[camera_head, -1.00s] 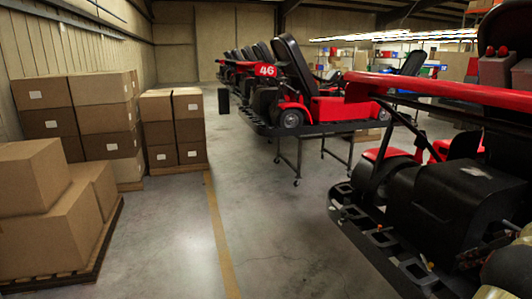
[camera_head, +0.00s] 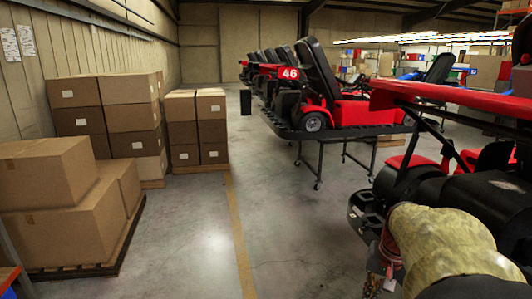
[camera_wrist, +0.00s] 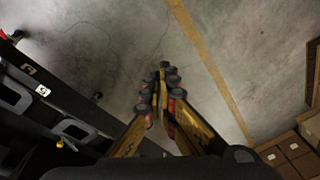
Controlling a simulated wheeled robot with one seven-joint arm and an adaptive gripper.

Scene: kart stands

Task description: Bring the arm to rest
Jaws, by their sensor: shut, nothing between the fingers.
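My gripper (camera_wrist: 163,76) shows in the wrist view with its two yellow and black fingers meeting at the tips. It is shut and empty, and bare concrete floor lies beyond the tips. In the head view a mottled tan part of my arm shows at the lower right, in front of the nearest kart (camera_head: 410,190). I cannot make out the fingertips clearly there.
A black kart frame or stand (camera_wrist: 50,105) fills the left of the wrist view. Stacked cardboard boxes (camera_head: 70,190) stand on pallets at left. Kart 46 (camera_head: 330,105) sits on a wheeled stand farther back. The floor (camera_head: 190,235) between is clear, with a yellow line.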

